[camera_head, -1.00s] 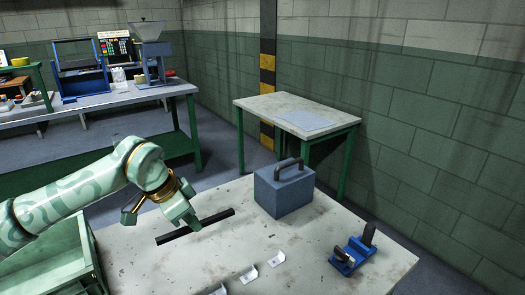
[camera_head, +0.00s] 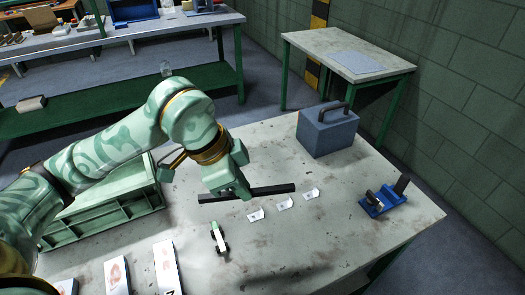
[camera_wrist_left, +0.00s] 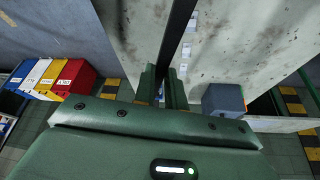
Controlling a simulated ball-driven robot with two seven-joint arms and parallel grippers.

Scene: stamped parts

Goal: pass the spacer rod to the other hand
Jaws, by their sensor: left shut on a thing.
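The spacer rod (camera_head: 272,190) is a long, dark, straight bar. It lies nearly level across the head view, its right end slightly higher in the picture. My left gripper (camera_head: 232,194) is shut on it left of its middle, over the worktable (camera_head: 330,225). How high the rod is above the tabletop is hard to tell. In the left wrist view the rod (camera_wrist_left: 178,35) runs up from between the fingers of my left gripper (camera_wrist_left: 162,90). The part between the fingers is hidden. My right gripper is in neither view.
A grey-blue box with a handle (camera_head: 328,132) stands at the table's back. A blue fixture (camera_head: 384,199) is at the right. Several small white brackets (camera_head: 284,204) lie near the rod. A green crate (camera_head: 105,222) is at left. A small dark-and-pale object (camera_head: 218,238) lies in front.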

